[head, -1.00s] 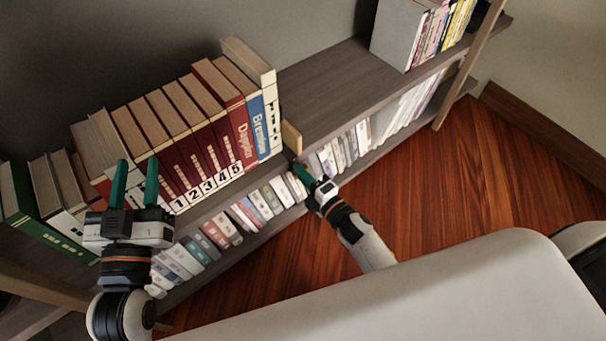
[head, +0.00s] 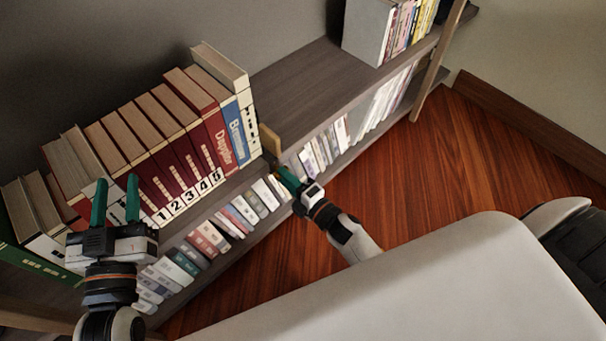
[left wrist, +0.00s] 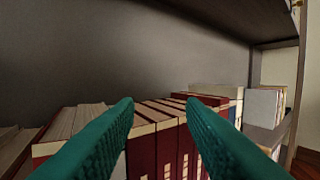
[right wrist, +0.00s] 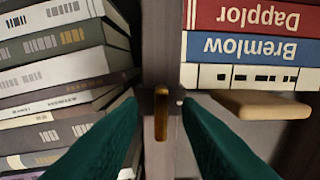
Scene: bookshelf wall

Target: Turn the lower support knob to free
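The knob (right wrist: 161,113) shows in the right wrist view as a narrow brass-coloured bar on the shelf's front edge. Its long side runs up and down in that picture. My right gripper (right wrist: 160,108) is open, with one green finger on each side of the knob; I cannot tell if they touch it. In the head view my right gripper (head: 284,176) is at the shelf edge beside the wooden bookend (head: 270,140), and the knob is hard to make out. My left gripper (head: 117,203) is open and empty in front of the upper books; its fingers also show in the left wrist view (left wrist: 160,108).
Numbered red books (head: 185,160) and a blue book (head: 241,128) stand on the upper shelf (head: 305,85). Paler books (head: 215,228) fill the shelf below. A grey box-like holder (head: 367,32) stands at the far end. The upper shelf between is clear.

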